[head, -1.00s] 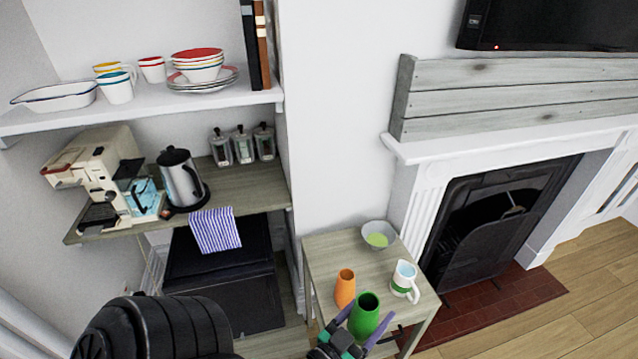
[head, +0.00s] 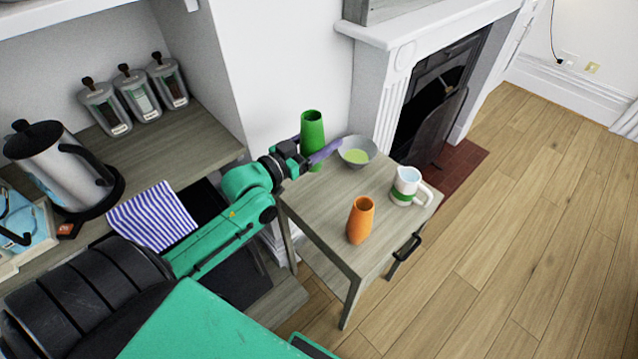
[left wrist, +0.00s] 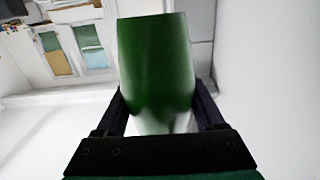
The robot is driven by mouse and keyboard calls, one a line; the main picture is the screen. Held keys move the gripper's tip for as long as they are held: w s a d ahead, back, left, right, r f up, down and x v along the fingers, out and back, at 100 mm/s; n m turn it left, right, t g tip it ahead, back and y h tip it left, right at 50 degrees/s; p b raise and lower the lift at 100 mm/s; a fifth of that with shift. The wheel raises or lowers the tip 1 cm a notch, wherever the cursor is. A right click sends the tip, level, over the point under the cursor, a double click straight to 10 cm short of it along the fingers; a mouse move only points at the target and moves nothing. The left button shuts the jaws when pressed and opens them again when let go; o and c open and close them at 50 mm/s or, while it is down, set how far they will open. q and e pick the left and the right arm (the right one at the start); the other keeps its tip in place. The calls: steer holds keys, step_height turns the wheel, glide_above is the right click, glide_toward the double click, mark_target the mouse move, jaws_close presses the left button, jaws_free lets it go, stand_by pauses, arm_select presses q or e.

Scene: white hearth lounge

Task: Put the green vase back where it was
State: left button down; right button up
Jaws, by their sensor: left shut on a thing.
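The green vase (head: 312,128) is upright at the back left of the small wooden table (head: 318,205), left of the bowl and close to the wall. My left gripper (head: 318,154) is shut on it, with purple fingers on either side of its body. I cannot tell whether its base touches the tabletop or hangs just above it. In the left wrist view the green vase (left wrist: 156,65) fills the middle between the fingers (left wrist: 160,108). My right gripper is not in view.
A grey bowl (head: 357,151) with something green inside is close right of the vase. An orange vase (head: 360,220) and a white-and-green jug (head: 407,187) stand nearer the front and right. The table's middle is clear. A counter with a kettle (head: 62,170) is at left.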

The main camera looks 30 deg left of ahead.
arm_select(q)
steer(key=f, duration=0.4)
steer(key=f+b, duration=0.1)
steer(key=f, duration=0.3)
steer(key=f+b, duration=0.1)
steer(key=f, duration=0.3)
steer(key=shift+a+f, duration=0.25)
steer(key=shift+f, duration=0.4)
steer(key=shift+a, duration=0.1)
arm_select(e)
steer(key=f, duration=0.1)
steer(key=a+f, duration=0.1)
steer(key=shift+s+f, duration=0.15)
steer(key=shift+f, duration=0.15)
arm_select(q)
steer(key=shift+c, duration=0.8)
jaws_free()
steer(key=shift+o, duration=0.8)
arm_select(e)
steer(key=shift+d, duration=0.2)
